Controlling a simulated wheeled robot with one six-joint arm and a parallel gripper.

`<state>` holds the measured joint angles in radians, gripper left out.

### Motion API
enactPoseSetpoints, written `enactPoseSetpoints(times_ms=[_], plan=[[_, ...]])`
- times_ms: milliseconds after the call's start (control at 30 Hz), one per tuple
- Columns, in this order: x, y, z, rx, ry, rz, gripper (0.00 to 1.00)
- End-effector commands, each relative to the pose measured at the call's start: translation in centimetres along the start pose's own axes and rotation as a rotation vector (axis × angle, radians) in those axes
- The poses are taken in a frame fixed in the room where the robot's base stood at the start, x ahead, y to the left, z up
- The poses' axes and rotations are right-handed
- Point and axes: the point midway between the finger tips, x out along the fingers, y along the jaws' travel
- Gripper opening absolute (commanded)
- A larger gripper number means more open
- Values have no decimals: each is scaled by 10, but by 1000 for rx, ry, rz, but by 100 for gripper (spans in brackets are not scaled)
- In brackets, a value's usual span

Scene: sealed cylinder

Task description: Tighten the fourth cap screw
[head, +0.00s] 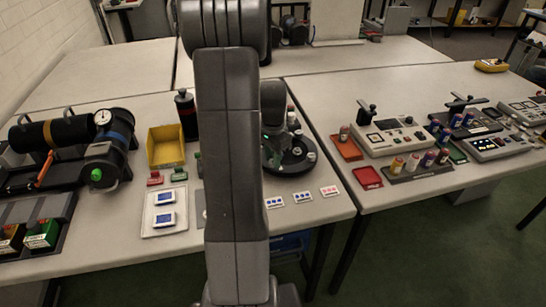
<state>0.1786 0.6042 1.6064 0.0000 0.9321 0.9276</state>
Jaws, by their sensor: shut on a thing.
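A round black fixture (308,160) stands on the near left table in the head view, just right of my arm. My gripper (272,137) is at the end of a dark wrist that points down over this fixture. It is partly hidden behind my arm link and the fingers are small and dark. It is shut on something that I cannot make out. The cylinder and its cap screws cannot be told apart at this size, so I cannot see how any screw sits.
A yellow bin (166,147), a black bottle (186,115) and a white tray (165,211) are left of my arm. A black cylinder rig (70,145) fills the far left. Small cards (302,197) lie near the front edge. Testers (393,137) stand on the right table.

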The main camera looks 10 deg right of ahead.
Motion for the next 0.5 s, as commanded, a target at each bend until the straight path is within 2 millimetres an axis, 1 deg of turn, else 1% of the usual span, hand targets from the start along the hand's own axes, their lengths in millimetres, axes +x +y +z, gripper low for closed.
enactPoseSetpoints(times_ms=[33, 500], plan=[[-4, -2, -2, 43, 7, -7, 2], [-4, -2, -2, 489, 5, -10, 2]])
